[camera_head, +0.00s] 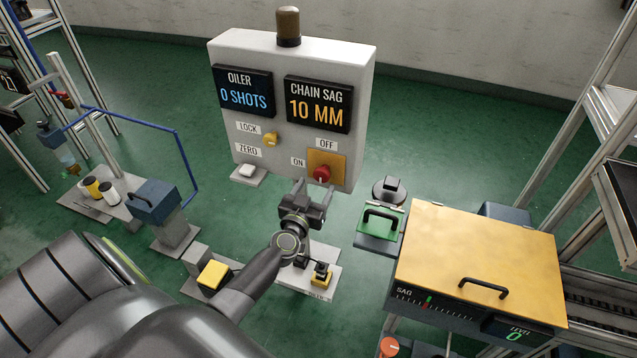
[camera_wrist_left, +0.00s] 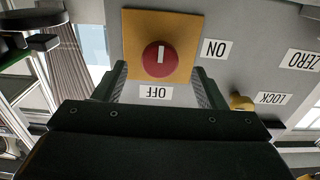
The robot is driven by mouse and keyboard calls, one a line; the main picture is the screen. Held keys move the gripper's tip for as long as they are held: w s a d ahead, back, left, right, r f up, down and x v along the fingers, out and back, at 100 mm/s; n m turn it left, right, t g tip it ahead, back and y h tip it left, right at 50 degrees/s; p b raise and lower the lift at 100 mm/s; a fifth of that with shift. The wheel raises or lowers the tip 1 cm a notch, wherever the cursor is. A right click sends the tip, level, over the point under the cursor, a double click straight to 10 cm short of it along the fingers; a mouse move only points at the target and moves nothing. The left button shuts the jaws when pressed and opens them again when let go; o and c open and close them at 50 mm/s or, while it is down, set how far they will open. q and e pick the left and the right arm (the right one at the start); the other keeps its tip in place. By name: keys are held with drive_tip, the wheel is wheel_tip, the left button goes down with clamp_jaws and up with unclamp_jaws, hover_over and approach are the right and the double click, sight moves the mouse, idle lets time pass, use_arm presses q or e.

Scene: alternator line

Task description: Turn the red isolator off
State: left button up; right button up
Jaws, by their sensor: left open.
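The red isolator (camera_head: 321,173) is a round red knob on a yellow plate (camera_head: 339,160), low on the right of the grey panel. An ON label stands to its left and an OFF label above. The left wrist view, upside down, shows the knob (camera_wrist_left: 157,63) with a white line running up and down in the picture, along the axis towards OFF. My left gripper (camera_head: 314,187) is open just in front of and below the knob. In the wrist view its fingers lie either side of the knob, with visible gaps. My right gripper is not in view.
The panel (camera_head: 230,47) also carries a yellow LOCK knob (camera_head: 271,139), a white ZERO button (camera_head: 246,170) and two displays reading 0 SHOTS and 10 MM. A yellow-topped guard (camera_head: 500,250) with a handle stands right. A blue frame and bottles are left.

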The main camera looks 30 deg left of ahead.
sight(321, 178)
use_arm(q)
drive_tip(key=shift+x, duration=1.2)
drive_tip(key=shift+w+a+b, duration=0.1)
drive_tip(key=shift+w+b, duration=0.2)
drive_tip(key=shift+w, duration=0.2)
drive_tip(key=shift+c, duration=0.8)
drive_tip(key=c, duration=0.8)
